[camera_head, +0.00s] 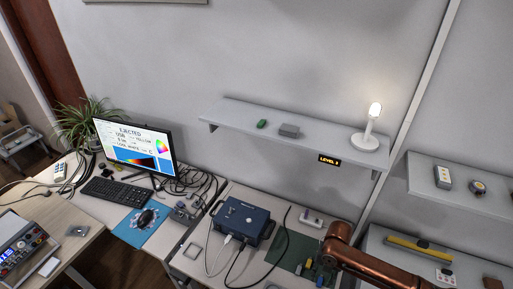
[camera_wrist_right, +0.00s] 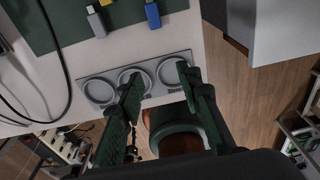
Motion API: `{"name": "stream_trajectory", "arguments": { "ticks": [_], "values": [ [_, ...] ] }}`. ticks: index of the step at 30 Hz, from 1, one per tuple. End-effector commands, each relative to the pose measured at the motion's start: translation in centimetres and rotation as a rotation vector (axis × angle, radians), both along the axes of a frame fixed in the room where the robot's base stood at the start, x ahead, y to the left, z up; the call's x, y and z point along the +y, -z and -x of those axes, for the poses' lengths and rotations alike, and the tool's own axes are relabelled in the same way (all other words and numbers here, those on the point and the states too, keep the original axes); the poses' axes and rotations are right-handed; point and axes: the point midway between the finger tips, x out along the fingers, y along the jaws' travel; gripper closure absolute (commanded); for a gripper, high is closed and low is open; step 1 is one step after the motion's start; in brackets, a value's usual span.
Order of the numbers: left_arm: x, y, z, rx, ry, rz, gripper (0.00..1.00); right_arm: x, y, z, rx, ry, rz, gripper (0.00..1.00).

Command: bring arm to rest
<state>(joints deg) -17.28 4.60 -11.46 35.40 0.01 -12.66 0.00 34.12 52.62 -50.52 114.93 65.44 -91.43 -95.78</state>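My right arm (camera_head: 385,262) comes in at the lower right of the head view, a copper-coloured link above the table's right part. The head view does not clearly show its fingers. In the right wrist view my right gripper (camera_wrist_right: 158,82) has its two dark green fingers spread apart with nothing held between them. The fingers are over the table's edge, by a grey holder with three round rings (camera_wrist_right: 108,77). My left gripper is in neither view.
A green mat (camera_head: 291,246) with small USB sticks, a blue box (camera_head: 242,221) with cables, a monitor (camera_head: 135,145) and a keyboard (camera_head: 115,191) are on the tables. A wall shelf (camera_head: 235,113) holds a lit lamp (camera_head: 370,128). Wooden floor (camera_wrist_right: 265,90) shows beyond the edge.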

Motion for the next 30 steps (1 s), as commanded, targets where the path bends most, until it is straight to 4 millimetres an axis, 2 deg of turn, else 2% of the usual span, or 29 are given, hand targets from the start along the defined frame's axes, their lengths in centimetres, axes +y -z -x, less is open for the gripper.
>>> {"name": "stream_trajectory", "arguments": {
  "ticks": [2,8,12,20,23,25,28,30],
  "values": [
    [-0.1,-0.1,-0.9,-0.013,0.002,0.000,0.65,0.6,0.5,0.5,-0.004,0.034,-0.011,0.68],
    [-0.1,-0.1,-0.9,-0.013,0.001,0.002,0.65,1.8,1.3,1.7,-0.022,0.146,-0.041,0.68],
    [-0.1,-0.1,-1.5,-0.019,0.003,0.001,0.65,3.3,2.0,2.6,-0.036,0.250,-0.072,0.68],
    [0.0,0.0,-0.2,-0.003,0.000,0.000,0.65,6.6,2.8,4.4,-0.061,0.582,-0.166,0.68],
    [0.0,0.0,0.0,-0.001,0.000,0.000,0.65,7.4,3.0,5.5,-0.064,0.811,-0.218,0.68],
    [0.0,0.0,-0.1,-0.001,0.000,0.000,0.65,7.2,2.9,6.4,-0.062,1.026,-0.257,0.68],
    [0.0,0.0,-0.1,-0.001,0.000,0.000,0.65,5.4,2.8,7.8,-0.059,1.366,-0.296,0.68],
    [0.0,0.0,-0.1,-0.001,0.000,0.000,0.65,3.5,2.8,9.0,-0.057,1.598,-0.310,0.68]
  ]
}}
